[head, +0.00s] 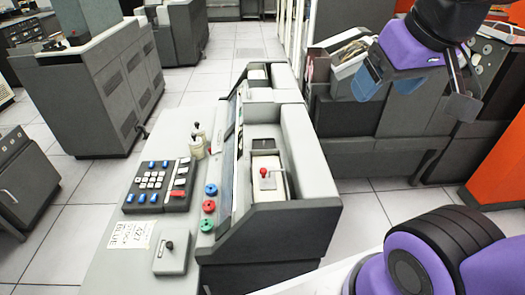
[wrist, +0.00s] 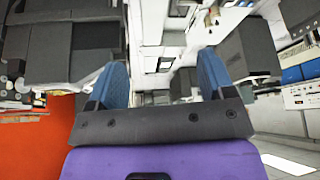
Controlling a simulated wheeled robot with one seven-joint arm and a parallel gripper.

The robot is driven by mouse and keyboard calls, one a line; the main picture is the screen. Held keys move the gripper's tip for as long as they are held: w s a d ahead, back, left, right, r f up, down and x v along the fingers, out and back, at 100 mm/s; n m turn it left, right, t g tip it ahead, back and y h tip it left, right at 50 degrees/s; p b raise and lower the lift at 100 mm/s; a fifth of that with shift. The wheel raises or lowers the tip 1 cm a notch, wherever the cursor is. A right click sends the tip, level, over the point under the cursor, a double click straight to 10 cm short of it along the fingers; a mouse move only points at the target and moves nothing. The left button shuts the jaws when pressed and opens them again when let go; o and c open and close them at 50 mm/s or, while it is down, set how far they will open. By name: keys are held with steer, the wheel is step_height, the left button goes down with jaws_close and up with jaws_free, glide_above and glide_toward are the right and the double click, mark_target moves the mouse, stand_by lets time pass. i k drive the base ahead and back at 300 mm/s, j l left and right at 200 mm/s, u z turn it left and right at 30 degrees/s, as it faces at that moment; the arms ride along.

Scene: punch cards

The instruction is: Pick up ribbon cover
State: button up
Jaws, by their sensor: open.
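I cannot tell for sure which part is the ribbon cover. The grey desk machine (head: 265,222) in the middle of the head view has a raised grey housing (head: 308,155) and a recessed tray with a red-knobbed lever (head: 265,173). My gripper (head: 385,88) hangs at the upper right of the head view, to the right of this machine and apart from it. In the wrist view my gripper (wrist: 162,88) has its two blue fingers spread wide, with nothing between them.
A keypad (head: 160,186) and red and teal knobs (head: 210,190) sit on the machine's desk. A grey cabinet (head: 95,95) stands at left. An open bin of papers (head: 345,55) stands behind my gripper. An orange panel (head: 500,160) is at right. Tiled floor is clear between the machines.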

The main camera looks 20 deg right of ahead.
mark_target(172, 258)
steer(key=k+j+z, duration=0.1)
steer(key=k+j, duration=0.2)
steer(key=k+j+z, duration=0.15)
steer(key=k+j, duration=0.15)
steer(key=k, duration=0.2)
steer(key=k+j+z, duration=0.45)
steer(key=k+j, duration=0.3)
steer(key=j+z, duration=0.1)
steer(key=j, duration=0.4)
steer(key=k+j+z, duration=0.1)
steer(key=j, duration=0.4)
steer(key=k+j+z, duration=0.1)
steer(key=j, duration=0.35)
